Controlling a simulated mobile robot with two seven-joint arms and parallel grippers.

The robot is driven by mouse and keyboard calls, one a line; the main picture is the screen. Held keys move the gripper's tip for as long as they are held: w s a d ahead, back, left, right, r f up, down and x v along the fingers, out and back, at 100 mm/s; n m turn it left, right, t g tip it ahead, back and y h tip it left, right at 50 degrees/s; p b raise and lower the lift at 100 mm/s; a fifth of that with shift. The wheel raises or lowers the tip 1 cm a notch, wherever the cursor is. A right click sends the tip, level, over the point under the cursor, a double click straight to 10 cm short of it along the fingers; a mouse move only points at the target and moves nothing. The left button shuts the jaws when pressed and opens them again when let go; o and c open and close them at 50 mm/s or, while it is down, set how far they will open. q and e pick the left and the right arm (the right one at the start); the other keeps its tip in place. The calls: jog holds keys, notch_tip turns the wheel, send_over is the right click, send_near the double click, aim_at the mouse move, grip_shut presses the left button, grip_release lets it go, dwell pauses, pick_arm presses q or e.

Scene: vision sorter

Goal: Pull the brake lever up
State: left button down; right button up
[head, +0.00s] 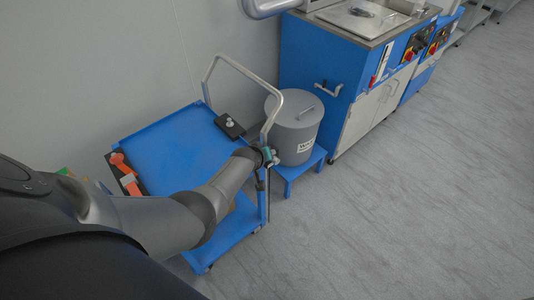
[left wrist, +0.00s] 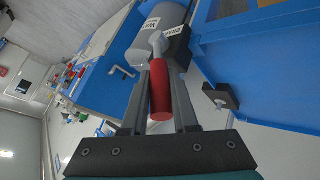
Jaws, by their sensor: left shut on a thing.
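The brake lever has a red grip (left wrist: 160,92) on a pale metal stem in the left wrist view. My left gripper (left wrist: 159,62) is shut on the red grip, with one dark finger on each side of it. In the head view my left gripper (head: 269,157) is at the right edge of the blue cart (head: 165,150), beside the cart's metal handle frame. The lever is mostly hidden there by my arm and gripper. My right gripper is not in view.
A grey lidded bin (head: 296,128) stands on a blue stool (head: 312,163) right beside the gripper. A blue machine cabinet (head: 318,62) stands behind it. An orange-red tool (head: 121,165) lies at the cart's left end. The floor (head: 420,210) on the right is clear.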

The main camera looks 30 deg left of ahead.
pick_arm(q)
jog(key=shift+a, duration=0.1)
jog(key=c, duration=1)
grip_release()
jog(key=shift+s+r+p, duration=0.35)
jog(key=shift+r+p, duration=0.1)
jog(key=shift+p, duration=0.05)
jog(key=shift+p+v, duration=4)
jog(key=shift+v, duration=3.1)
